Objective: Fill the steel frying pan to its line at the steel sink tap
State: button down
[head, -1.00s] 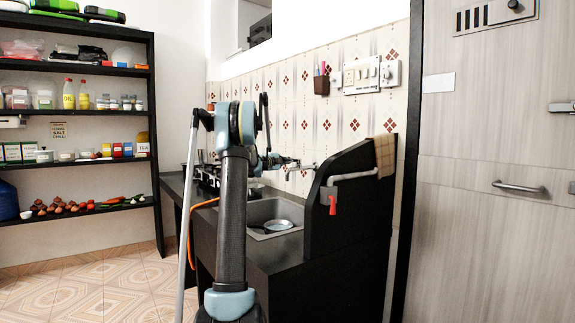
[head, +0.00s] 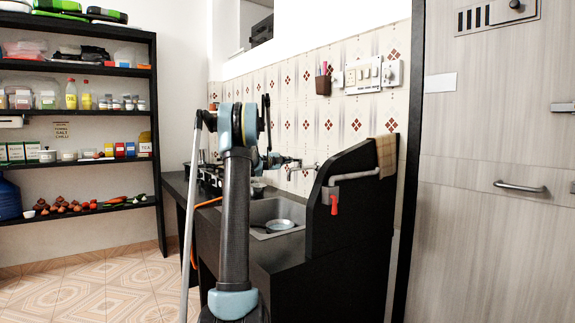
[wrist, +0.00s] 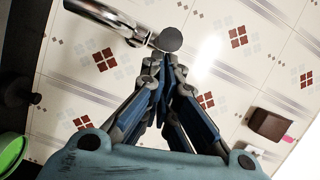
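The steel frying pan (head: 280,225) sits in the steel sink (head: 259,211) in the head view, its round bowl facing up. Its water level and line are too small to make out. The steel tap (head: 294,163) comes out of the tiled wall above the sink; its chrome pipe (wrist: 118,18) and a dark round knob (wrist: 171,39) show in the wrist view. My gripper (wrist: 164,66) has its fingertips together just short of the knob; I cannot tell if they touch it. In the head view, my arm partly hides the gripper. Nothing shows between the fingers.
A black side panel (head: 345,200) rises right of the sink, with a cloth (head: 386,155) over its top. A stove (head: 207,178) is on the counter to the left. A brown holder (wrist: 268,125) is on the wall. The tiled floor (head: 100,285) at left is clear.

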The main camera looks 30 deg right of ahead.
jog(key=s+d+v, duration=0.1)
jog(key=s+v, duration=0.1)
jog(key=v, duration=0.9)
jog(key=shift+r, duration=0.3)
jog(key=shift+s, duration=0.15)
